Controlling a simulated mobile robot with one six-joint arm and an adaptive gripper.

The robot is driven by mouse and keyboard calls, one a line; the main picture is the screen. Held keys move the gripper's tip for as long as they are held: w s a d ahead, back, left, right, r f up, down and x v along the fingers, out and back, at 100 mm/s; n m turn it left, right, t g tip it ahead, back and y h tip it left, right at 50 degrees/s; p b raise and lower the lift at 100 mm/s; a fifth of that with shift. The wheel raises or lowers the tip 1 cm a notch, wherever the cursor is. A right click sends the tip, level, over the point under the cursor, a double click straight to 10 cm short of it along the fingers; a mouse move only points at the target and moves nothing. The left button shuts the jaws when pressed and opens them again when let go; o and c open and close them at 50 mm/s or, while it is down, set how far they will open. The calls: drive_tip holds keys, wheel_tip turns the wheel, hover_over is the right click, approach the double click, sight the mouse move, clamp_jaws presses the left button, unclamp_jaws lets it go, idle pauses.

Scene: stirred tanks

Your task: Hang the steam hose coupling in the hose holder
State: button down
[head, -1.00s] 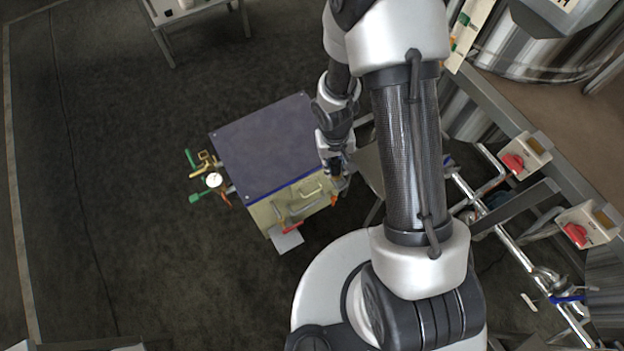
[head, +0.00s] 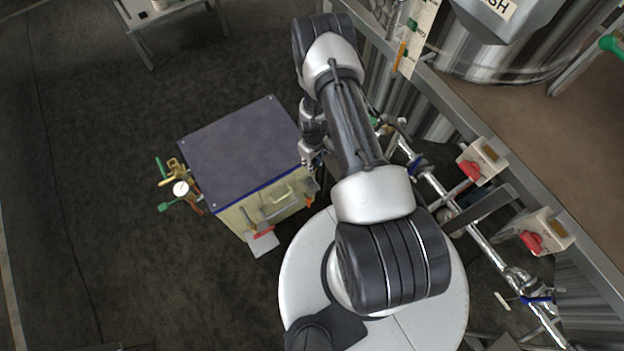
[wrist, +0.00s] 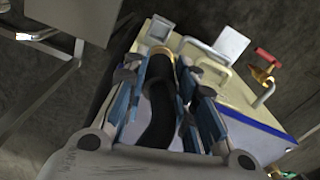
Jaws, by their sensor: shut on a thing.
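In the wrist view, my gripper (wrist: 160,70) is shut on the steam hose coupling. A black curved hose (wrist: 157,105) runs between the blue-padded fingers, and a brass-coloured end (wrist: 160,50) shows beyond the fingertips. In the head view, my gripper (head: 313,160) is small and partly hidden, close beside the right side of the cream cabinet (head: 240,219) with the dark top. The coupling is too small to tell there. I cannot clearly pick out the hose holder; pale bent brackets (wrist: 205,48) show on the cabinet just past the fingers in the wrist view.
The cabinet carries a red-handled valve (wrist: 263,55) and, on its left, a gauge (head: 181,189) with green-handled valves. To the right, a pipe run (head: 440,190) and boxes with red switches (head: 470,168) stand near the arm. Dark floor (head: 90,200) left of the cabinet is clear.

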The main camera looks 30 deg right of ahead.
wheel_tip(320, 180, down, 14)
drive_tip(key=b, duration=0.3)
drive_tip(key=shift+b, duration=0.35)
drive_tip(key=shift+f+b, duration=0.2)
drive_tip(key=shift+b, duration=0.1)
drive_tip(key=c, duration=1.3)
unclamp_jaws()
drive_tip(key=shift+r, duration=0.1)
drive_tip(key=shift+r, duration=0.1)
